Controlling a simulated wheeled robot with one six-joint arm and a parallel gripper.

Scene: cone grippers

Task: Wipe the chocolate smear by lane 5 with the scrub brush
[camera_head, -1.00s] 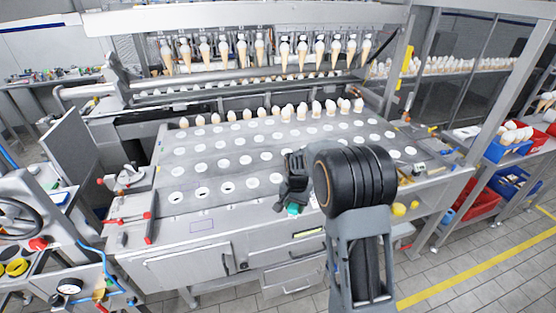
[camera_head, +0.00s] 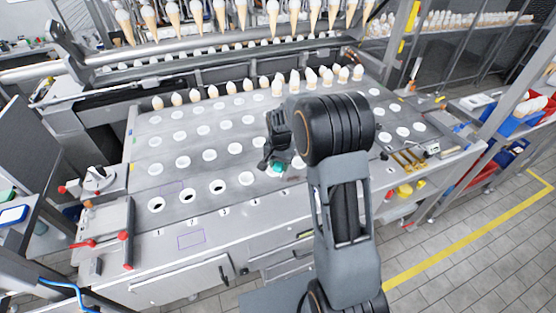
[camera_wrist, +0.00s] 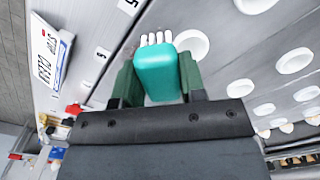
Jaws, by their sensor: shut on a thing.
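The scrub brush has a teal back and white bristles. In the wrist view the brush (camera_wrist: 157,70) sits between the green fingers of my gripper (camera_wrist: 158,82), which is shut on it. In the head view the brush (camera_head: 278,169) shows as a small teal patch under my dark gripper (camera_head: 277,150), over the front part of the holed plate (camera_head: 215,143). A lane label reading 5 (camera_wrist: 128,4) is at the top of the wrist view. I cannot make out the chocolate smear. Whether the bristles touch the plate, I cannot tell.
Rows of white-rimmed holes cover the plate. White-topped cones (camera_head: 235,89) stand along its back, and more cones (camera_head: 222,14) hang above. Brass-coloured tools (camera_head: 408,160) lie right of my arm. A red-handled fixture (camera_head: 105,240) is at the front left.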

